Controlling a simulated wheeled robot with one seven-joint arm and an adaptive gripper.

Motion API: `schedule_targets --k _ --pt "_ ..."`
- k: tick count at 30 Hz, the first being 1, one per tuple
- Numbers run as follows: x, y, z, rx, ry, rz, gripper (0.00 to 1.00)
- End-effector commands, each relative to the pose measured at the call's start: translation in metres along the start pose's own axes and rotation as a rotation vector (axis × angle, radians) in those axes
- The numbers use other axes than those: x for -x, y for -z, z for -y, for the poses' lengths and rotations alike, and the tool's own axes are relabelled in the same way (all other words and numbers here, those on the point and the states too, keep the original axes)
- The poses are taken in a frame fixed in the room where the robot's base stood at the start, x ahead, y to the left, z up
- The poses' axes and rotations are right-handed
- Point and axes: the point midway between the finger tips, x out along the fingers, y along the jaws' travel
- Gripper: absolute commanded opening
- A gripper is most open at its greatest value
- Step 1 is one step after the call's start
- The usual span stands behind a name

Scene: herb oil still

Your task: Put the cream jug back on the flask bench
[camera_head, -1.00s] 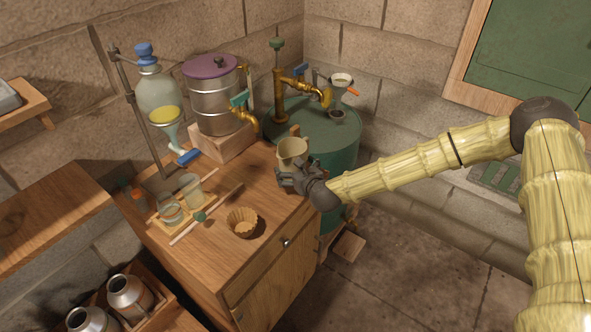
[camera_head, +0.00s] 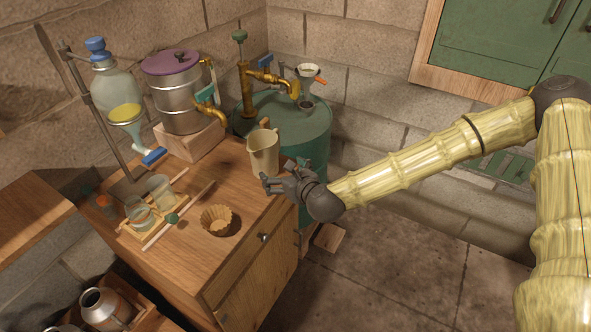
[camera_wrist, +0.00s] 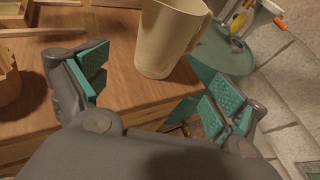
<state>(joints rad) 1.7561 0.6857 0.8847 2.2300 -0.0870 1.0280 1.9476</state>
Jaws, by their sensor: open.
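The cream jug (camera_head: 263,153) stands upright on the back right corner of the wooden flask bench (camera_head: 192,256), close to the edge by the green drum. In the wrist view the jug (camera_wrist: 168,38) stands ahead of the fingers, with its base on the bench top (camera_wrist: 125,85). My gripper (camera_head: 277,176) is open and empty, just in front of the jug on the near side. In the wrist view its green-padded fingers (camera_wrist: 158,88) are spread wide, with the jug beyond the tips and apart from them.
A fluted brown bowl (camera_head: 217,220), a tray with glass beakers (camera_head: 160,190) and a rod lie on the bench. A steel pot (camera_head: 181,95) and a glass flask (camera_head: 117,92) stand behind. The green drum (camera_head: 305,130) with a brass tap adjoins the right side.

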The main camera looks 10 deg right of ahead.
Motion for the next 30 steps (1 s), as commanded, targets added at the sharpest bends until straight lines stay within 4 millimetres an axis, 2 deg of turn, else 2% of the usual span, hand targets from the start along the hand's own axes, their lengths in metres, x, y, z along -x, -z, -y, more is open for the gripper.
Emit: schedule_targets --k 7,11,14,18,21,26,30 --pt "0.002 0.001 -0.001 0.005 -0.002 -0.002 0.96" --pt "0.004 0.023 -0.015 0.091 -0.032 -0.04 0.96" --pt "0.013 0.063 -0.038 0.256 -0.093 -0.106 0.96" --pt "0.037 0.138 -0.07 0.575 -0.224 -0.213 0.96" --pt "0.061 0.19 -0.085 0.806 -0.334 -0.276 0.96" --pt "0.107 0.266 -0.095 1.166 -0.535 -0.353 0.96" --pt "0.154 0.322 -0.089 1.468 -0.736 -0.39 0.96"
